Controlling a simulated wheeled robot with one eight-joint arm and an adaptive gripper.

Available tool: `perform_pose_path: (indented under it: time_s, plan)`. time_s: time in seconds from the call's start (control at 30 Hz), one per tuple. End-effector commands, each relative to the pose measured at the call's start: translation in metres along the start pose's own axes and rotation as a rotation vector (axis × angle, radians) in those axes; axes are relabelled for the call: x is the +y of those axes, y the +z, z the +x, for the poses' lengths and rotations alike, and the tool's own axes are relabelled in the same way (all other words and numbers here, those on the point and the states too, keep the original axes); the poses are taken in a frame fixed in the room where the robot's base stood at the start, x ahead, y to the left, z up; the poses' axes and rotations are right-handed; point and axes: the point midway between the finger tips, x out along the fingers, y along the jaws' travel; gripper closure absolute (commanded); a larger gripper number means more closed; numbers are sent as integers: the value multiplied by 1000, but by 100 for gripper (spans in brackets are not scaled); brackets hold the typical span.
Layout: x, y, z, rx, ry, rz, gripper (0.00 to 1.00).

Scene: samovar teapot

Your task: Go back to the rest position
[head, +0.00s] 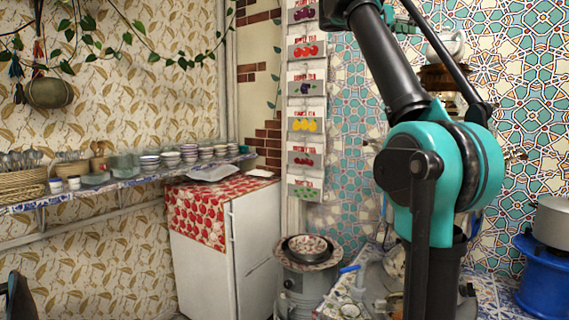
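My gripper is not in view. My own teal and black arm fills the right half of the head view, and its upper link runs out through the top edge. Behind the arm stands a samovar, with its brass top (436,82) showing and most of its body hidden. A pale teapot (446,46) appears to sit on top of it, partly covered by the arm.
A blue stand with a metal pot (552,222) is at the right edge. A metal canister with bowls (307,250) stands left of the arm. A white fridge (255,245) is left of it. A wall shelf (100,186) carries bowls.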

Motion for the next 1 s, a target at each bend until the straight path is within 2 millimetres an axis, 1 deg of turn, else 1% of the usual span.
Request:
perform_pose_path:
  time_s: [0.03, 0.17, 0.37, 0.47, 0.57, 0.67, 0.77, 0.8, 0.87, 0.9, 0.97, 1.0]
  plan:
    - [0, 0, 0, 0, 0, 0, 64]
    - [6, -16, 2, 32, 1, 36, 64]
    - [15, -46, 5, 88, 2, 104, 64]
    - [21, -67, 7, 127, 1, 149, 64]
    - [28, -94, 9, 175, -3, 207, 64]
    - [35, -127, 10, 232, -11, 277, 64]
    - [43, -170, 10, 304, -26, 365, 64]
    - [46, -191, 9, 340, -34, 409, 64]
    - [50, -228, 8, 398, -53, 483, 64]
    - [52, -255, 6, 441, -69, 537, 64]
    - [54, -296, 2, 505, -97, 619, 64]
    - [55, -324, -2, 548, -118, 676, 64]
